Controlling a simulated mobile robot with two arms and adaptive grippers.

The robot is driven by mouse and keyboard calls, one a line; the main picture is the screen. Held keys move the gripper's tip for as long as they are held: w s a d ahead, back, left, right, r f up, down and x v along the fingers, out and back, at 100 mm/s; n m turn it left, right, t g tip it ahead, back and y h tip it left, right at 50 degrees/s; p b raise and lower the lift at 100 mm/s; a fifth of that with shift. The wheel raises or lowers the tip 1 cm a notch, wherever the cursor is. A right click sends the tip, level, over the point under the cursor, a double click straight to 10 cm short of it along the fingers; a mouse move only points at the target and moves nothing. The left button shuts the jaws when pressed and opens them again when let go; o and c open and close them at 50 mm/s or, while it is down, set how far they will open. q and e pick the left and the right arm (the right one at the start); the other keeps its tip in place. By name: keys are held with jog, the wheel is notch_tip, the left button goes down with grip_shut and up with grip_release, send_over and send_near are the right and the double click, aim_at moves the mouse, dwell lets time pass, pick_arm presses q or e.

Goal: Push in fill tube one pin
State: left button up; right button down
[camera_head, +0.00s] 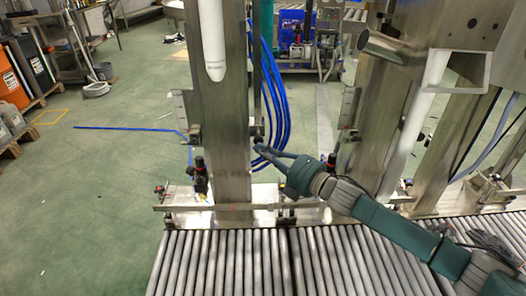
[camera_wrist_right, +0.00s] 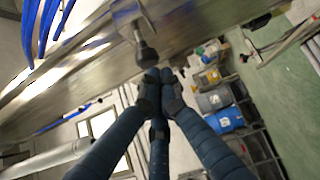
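My right gripper (camera_head: 260,152) reaches in from the right, beside the steel column (camera_head: 222,125). In the right wrist view its dark fingers (camera_wrist_right: 161,77) are drawn together at the tips, with nothing visible between them. A pin with a black knob (camera_wrist_right: 146,55) on a metal shaft sticks out of the steel face just beyond the fingertips. The knob is right at the tips; I cannot tell whether they touch. In the head view the pin (camera_head: 257,134) is small and dark at the column's right side. A white fill tube (camera_head: 210,40) hangs before the column. My left gripper is not in view.
A roller conveyor (camera_head: 250,265) runs along the front. Blue hoses (camera_head: 275,95) hang behind the column, close to my right gripper. A second steel frame (camera_head: 375,110) stands to the right. Black-topped fittings (camera_head: 200,175) stand on the rail left of the column. Green floor is open at left.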

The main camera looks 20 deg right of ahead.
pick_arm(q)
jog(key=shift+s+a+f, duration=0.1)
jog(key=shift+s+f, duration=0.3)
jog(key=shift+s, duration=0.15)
pick_arm(e)
jog(key=w, duration=0.1)
jog(key=w+d, duration=0.1)
jog(key=shift+w, duration=0.3)
